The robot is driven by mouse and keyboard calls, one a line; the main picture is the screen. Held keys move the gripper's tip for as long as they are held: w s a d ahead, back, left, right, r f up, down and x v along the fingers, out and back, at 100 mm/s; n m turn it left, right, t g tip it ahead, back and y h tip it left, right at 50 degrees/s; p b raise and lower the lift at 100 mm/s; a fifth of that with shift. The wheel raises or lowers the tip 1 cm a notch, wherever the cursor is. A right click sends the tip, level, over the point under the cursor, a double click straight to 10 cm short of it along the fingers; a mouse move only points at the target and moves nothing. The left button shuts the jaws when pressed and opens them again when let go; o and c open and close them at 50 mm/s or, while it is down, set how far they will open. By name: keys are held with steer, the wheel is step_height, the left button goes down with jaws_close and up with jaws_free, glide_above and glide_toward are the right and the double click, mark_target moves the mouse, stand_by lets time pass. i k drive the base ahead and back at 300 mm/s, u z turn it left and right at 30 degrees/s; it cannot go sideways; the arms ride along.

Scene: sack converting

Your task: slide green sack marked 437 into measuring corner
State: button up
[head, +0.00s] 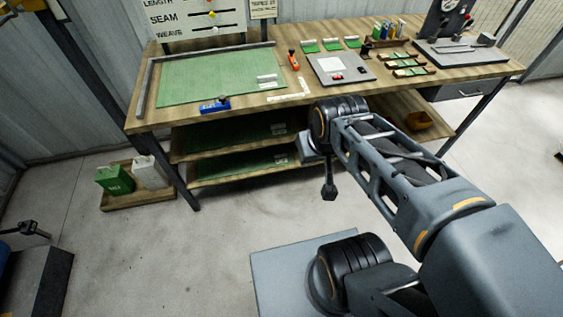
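A large flat green sack (210,80) lies on the left part of the wooden bench. It has a white label (267,81) near its right front corner, too small to read, so I cannot confirm 437. Grey straight bars along the left (145,90) and back (205,52) form the measuring corner around it. A narrow strip of wood seems to show between the sack and the left bar. My gripper (329,190) hangs in front of the bench, below its top, apart from the sack. Its fingers are too small and dark to tell their opening.
A blue tool (215,105) and an orange-handled tool (293,60) lie near the sack. A grey board (341,68) is to its right. More green sacks lie on the lower shelves (240,165). A tray with green and white containers (138,195) stands on the floor left.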

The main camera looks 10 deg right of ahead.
mark_target(186, 81)
steer(key=u, duration=0.3)
steer(key=i, duration=1.55)
steer(key=z, duration=0.05)
